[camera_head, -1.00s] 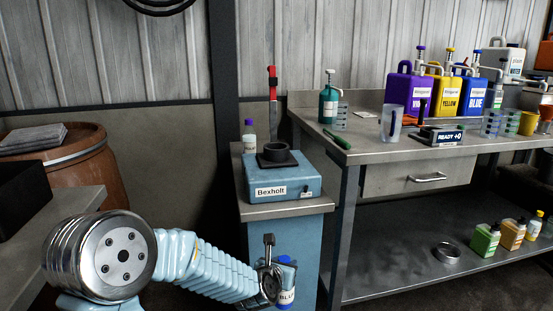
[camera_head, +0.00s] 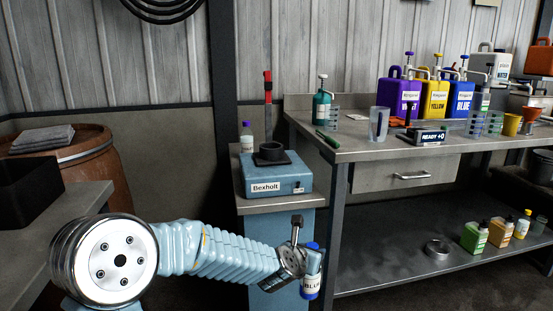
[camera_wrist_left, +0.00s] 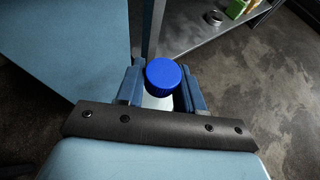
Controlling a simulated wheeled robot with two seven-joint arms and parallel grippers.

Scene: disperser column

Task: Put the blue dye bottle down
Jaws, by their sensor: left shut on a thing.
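In the left wrist view the bottle's blue cap (camera_wrist_left: 163,75) shows between the two fingers of the left gripper (camera_wrist_left: 160,88). The bottle's lower part is hidden there. My right gripper is in neither view.
The lower shelf (camera_head: 385,262) holds a round metal dish (camera_head: 437,250) and several small dye bottles at its right; its left half is free. The bench top (camera_head: 350,150) carries jugs and cups. A blue Bexholt device (camera_head: 280,181) sits on the pedestal. Bare floor lies in front.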

